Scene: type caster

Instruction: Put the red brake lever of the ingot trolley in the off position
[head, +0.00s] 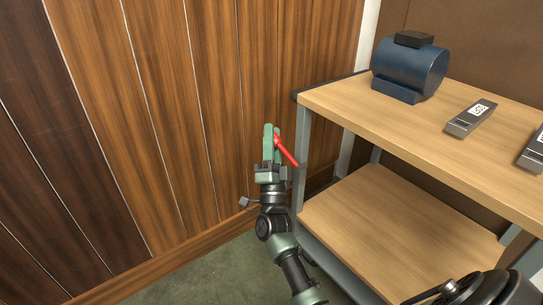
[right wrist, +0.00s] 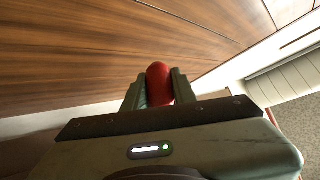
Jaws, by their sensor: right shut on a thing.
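The red brake lever (head: 287,152) slants from its rounded upper end down to the side of the ingot trolley (head: 303,135), near the left front post. My right gripper (head: 272,140) is at the lever's upper end, left of the trolley. In the right wrist view, the lever's red rounded end (right wrist: 159,84) sits between the two fingers of my right gripper (right wrist: 158,90), which is shut on it. The fingers hide part of the lever end. The lever's pivot is too small to make out. My left gripper is not in view.
The trolley has a wooden top shelf and a lower shelf (head: 390,220). A wood-panelled wall (head: 150,120) is close behind and left of my right gripper. Green floor (head: 215,275) shows below.

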